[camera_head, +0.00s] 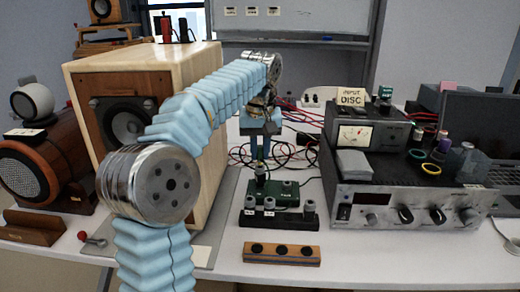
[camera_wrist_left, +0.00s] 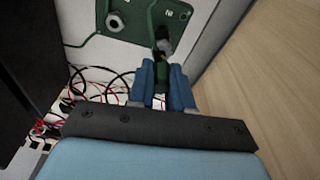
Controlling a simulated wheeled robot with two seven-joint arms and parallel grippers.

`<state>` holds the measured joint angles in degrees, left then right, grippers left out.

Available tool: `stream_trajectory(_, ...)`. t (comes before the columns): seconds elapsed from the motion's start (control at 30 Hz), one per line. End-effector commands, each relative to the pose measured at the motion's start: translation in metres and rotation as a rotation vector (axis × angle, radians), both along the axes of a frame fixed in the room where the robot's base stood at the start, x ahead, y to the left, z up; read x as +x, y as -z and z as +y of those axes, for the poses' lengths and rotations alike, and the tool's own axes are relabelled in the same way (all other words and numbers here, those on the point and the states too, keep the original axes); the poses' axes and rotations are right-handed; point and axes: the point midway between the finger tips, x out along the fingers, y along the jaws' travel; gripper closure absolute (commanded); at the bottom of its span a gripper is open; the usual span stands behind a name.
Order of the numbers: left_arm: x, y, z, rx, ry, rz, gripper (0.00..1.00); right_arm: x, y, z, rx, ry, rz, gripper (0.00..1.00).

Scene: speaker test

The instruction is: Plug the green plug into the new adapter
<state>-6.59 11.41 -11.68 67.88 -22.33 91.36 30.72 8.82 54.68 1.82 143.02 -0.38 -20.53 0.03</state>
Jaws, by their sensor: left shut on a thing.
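My left gripper (camera_head: 258,150) points down, its blue fingers (camera_wrist_left: 164,85) shut on the green plug (camera_wrist_left: 162,66). In the wrist view the plug's far end meets a dark grey piece at the edge of a green box (camera_wrist_left: 138,27); whether it is seated inside cannot be told. A grey round socket (camera_wrist_left: 117,22) shows on that box, left of the plug. In the head view the green box (camera_head: 284,188) sits just below the gripper, and a grey connector tops its left side. Which box is the new adapter is not clear. My right gripper is out of view.
A black block with grey connectors (camera_head: 277,219) and a wooden strip with black holes (camera_head: 282,254) lie in front. A big wooden speaker (camera_head: 200,70) stands close left. An amplifier (camera_head: 400,205) stands right. Red and black cables (camera_head: 300,145) tangle behind.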

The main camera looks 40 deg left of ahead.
Motion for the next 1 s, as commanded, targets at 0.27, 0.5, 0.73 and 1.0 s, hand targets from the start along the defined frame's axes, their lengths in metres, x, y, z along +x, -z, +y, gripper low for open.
stream_trajectory(0.27, 0.0, 0.005, 0.0, 0.0, 0.0, 0.0, 1.0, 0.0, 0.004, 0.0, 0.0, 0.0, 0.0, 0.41)
stream_trajectory(0.5, 0.0, 0.01, 0.0, 0.0, 0.0, 0.0, 1.0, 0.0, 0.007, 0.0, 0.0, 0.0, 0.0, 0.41)
stream_trajectory(0.73, 0.0, 0.014, 0.0, -0.001, 0.0, 0.001, 1.0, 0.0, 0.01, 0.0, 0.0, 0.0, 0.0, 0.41)
stream_trajectory(1.0, 0.0, 0.017, 0.0, 0.0, 0.0, 0.001, 0.73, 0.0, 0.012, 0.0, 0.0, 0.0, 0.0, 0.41)
